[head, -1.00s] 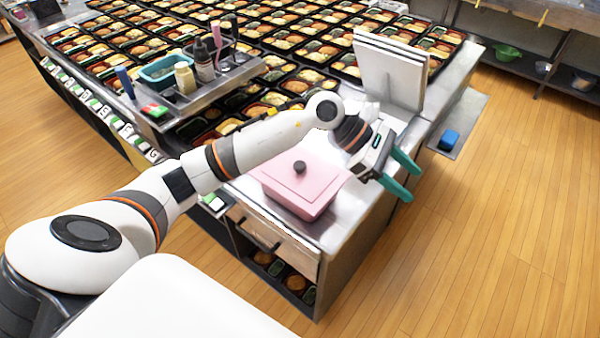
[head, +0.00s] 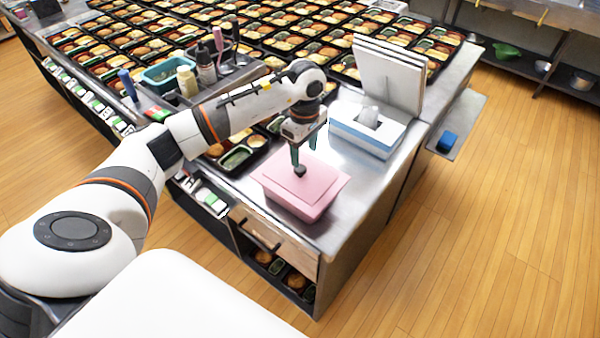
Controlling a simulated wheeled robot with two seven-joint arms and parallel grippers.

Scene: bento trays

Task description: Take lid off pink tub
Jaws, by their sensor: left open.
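The pink tub (head: 308,211) stands on the steel counter near its front corner. Its pink lid (head: 322,185) lies on top, with a small dark knob (head: 300,169) in the middle. My left gripper (head: 297,158) points down right above the lid. Its teal fingers are open and reach down around or just above the knob; I cannot tell whether they touch it. My right gripper is not in view.
A blue and white tissue box (head: 366,131) stands behind the tub, beside an upright white board (head: 388,75). Many bento trays (head: 140,44) cover the counter further back. A caddy with a teal bin (head: 168,73) and bottles stands left. The counter's edge lies close to the tub.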

